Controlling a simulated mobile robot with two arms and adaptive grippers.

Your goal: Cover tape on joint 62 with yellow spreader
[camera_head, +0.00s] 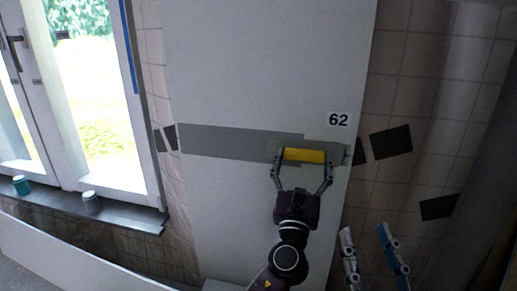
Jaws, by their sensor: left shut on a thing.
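The label 62 (338,120) is on the pale panel (270,60), just above the right end of a horizontal grey strip (235,143). My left gripper (303,168) is shut on the yellow spreader (305,155), which lies level over the right part of the strip. I cannot tell whether its edge touches the panel. My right gripper (366,232) is at the lower right, its two fingers apart with nothing between them.
A window (100,150) is on the left. Its sill (130,214) bears a green jar (21,185) and a grey jar (91,201). Dark patches (390,142) mark the tiled wall to the right.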

